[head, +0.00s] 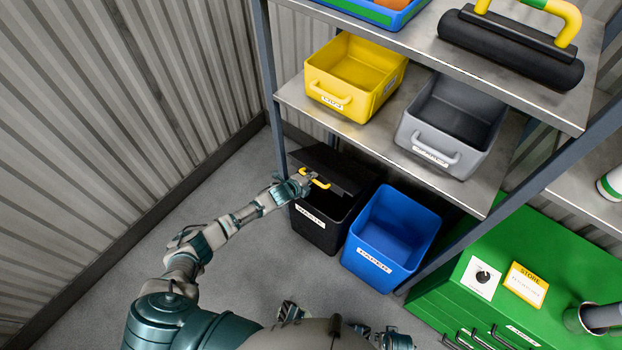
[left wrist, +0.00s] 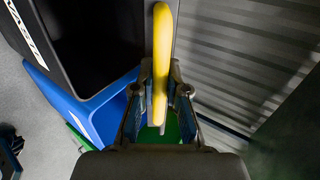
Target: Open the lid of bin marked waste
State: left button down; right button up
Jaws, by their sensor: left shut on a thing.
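The black bin marked waste (head: 316,231) stands on the floor under the shelf, left of a blue bin. Its dark lid (head: 335,168) is raised at a tilt, and a dark opening shows beneath it. The lid has a yellow handle (head: 321,184). My left gripper (head: 306,177) is shut on this handle. In the left wrist view the yellow handle (left wrist: 162,50) stands between the fingers of my left gripper (left wrist: 160,100). The bin's label and dark inside show at upper left there.
The blue bin (head: 391,237) is open beside the black one. A shelf (head: 290,94) above holds a yellow bin (head: 349,78) and a grey bin (head: 452,123). A shelf post (head: 268,82) rises close to the lid. Green drawers (head: 560,262) stand at right. Floor at left is clear.

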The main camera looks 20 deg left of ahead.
pick_arm(q)
jog(key=c, duration=1.2)
grip_release()
jog(key=v, duration=1.1)
jog(key=shift+s+a+r, duration=0.15)
jog(key=shift+s+a, duration=0.1)
jog(key=shift+s, duration=0.05)
